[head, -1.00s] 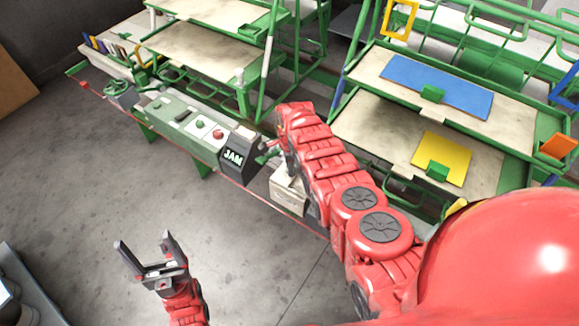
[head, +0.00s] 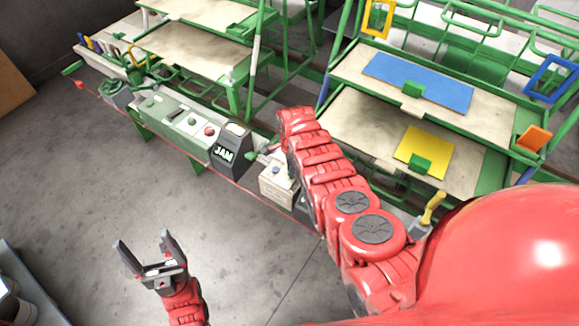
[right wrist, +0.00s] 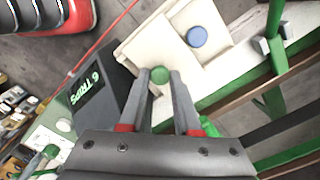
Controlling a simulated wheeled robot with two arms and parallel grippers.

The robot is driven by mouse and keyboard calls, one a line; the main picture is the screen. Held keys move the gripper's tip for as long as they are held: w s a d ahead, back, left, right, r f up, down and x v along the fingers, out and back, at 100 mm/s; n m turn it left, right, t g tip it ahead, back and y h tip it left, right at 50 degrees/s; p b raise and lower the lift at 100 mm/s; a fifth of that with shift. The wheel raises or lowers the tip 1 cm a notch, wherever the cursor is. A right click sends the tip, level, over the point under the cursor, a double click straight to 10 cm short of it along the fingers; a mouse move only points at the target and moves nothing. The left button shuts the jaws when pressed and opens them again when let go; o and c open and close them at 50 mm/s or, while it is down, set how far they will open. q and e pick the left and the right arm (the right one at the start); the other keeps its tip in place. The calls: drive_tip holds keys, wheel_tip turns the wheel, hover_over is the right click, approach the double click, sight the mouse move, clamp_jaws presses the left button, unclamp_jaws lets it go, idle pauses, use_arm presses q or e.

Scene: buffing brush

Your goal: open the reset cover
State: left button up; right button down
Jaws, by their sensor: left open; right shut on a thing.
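The cream reset box (head: 277,188) stands right of the JAM display in the head view. A blue button (right wrist: 196,37) shows uncovered on the box; it also shows in the head view (head: 276,169). A cream panel, seemingly the cover (right wrist: 143,45), lies beside the button in the right wrist view; its tilt is hard to tell. My right gripper (right wrist: 160,82) is shut on the green knob (right wrist: 160,73) at this panel. In the head view my right arm hides most of that gripper. My left gripper (head: 150,258) is open and empty over the floor.
The dark display housing (head: 229,147) stands close left of the box. A green control panel (head: 180,122) with buttons extends further left. Green-framed racks (head: 330,95) with shelves stand behind. The floor (head: 90,190) in front is clear.

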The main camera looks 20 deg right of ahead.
drive_tip(key=c, duration=1.1)
unclamp_jaws()
drive_tip(key=o, duration=0.5)
drive_tip(key=shift+a, duration=0.1)
drive_tip(key=shift+w+r+p, duration=0.15)
drive_tip(key=shift+r+p, duration=0.3)
drive_tip(key=shift+r, duration=0.45)
wheel_tip(320, 180, up, 16)
drive_tip(key=shift+f+p, duration=0.2)
drive_tip(key=shift+p, duration=0.75)
